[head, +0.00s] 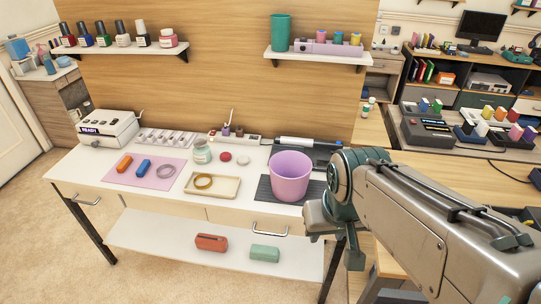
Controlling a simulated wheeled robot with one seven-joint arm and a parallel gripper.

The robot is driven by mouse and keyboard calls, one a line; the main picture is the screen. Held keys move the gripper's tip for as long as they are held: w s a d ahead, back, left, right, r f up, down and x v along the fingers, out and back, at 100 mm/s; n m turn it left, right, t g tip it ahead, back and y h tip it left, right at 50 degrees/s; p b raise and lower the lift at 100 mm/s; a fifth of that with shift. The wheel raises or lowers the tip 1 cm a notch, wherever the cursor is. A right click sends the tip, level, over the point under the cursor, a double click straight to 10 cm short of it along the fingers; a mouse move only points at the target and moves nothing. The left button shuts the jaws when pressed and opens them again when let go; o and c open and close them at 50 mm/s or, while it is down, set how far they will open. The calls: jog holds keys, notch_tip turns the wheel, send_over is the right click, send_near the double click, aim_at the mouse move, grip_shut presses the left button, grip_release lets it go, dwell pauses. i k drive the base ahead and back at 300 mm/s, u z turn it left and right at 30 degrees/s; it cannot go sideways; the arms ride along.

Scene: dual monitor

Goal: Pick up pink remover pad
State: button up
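A small round reddish-pink disc (226,157) lies on the white desk (130,207), just right of a glass jar (202,152). It looks like the pink remover pad, but it is too small to be sure. A similar pale disc (242,159) lies right beside it. My arm comes in from the right and bends near the desk's right end, well apart from the discs. I cannot make out my gripper's fingers in this view.
A pink bin (290,176) stands on a dark mat (264,190) right of the discs. A tray (191,190) with a yellow ring lies in front. A pink mat (120,178) holds orange and blue blocks and a grey ring. Wall shelves (318,56) hang above.

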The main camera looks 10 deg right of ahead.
aim_at(225, 157)
jog(key=u, duration=0.05)
jog(key=k, duration=0.65)
jog(key=u, duration=0.7)
jog(key=i, duration=0.65)
jog(key=u, duration=0.9)
jog(key=i, duration=0.85)
jog(key=z, duration=0.6)
jog(key=i, duration=0.8)
jog(key=z, duration=0.7)
